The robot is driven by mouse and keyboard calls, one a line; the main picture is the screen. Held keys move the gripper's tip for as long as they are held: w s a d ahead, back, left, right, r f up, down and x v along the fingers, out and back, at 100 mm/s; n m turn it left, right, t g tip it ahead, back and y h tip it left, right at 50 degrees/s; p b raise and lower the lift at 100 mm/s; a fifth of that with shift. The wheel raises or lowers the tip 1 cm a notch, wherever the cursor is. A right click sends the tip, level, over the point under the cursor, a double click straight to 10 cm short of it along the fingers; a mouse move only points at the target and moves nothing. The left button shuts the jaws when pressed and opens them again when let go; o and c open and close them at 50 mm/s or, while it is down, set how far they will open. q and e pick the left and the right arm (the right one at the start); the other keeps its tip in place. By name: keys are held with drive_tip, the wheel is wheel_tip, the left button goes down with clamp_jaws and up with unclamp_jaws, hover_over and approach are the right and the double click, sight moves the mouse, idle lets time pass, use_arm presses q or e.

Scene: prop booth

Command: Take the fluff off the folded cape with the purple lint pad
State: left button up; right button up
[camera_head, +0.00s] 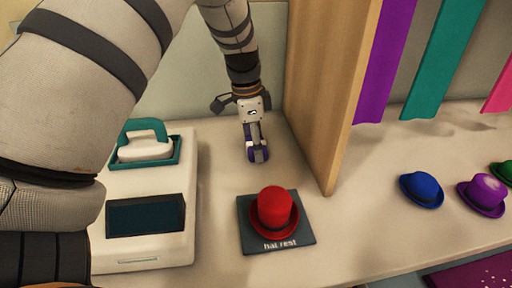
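My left gripper (256,150) hangs pointing down over the back of the counter, behind the red hat. Its fingers are close together on a small purple piece, which looks like the purple lint pad (261,154); the fingers partly hide it. A purple cloth with pale specks (485,274), likely the folded cape with fluff, lies at the bottom right corner and is cut off by the frame. The gripper is far to the left of it. My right gripper is not in view.
A red hat (274,211) sits on a dark "hat rest" mat (251,235). A wooden divider (327,90) stands upright between the gripper and the blue (421,189) and purple (482,195) hats.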

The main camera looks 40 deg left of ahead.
use_arm(q)
wheel_tip(320, 180, up, 10)
drive_tip(key=shift+p, duration=0.35)
drive_tip(key=o, duration=0.6)
drive_tip(key=c, duration=0.5)
drive_tip(key=shift+f, duration=0.1)
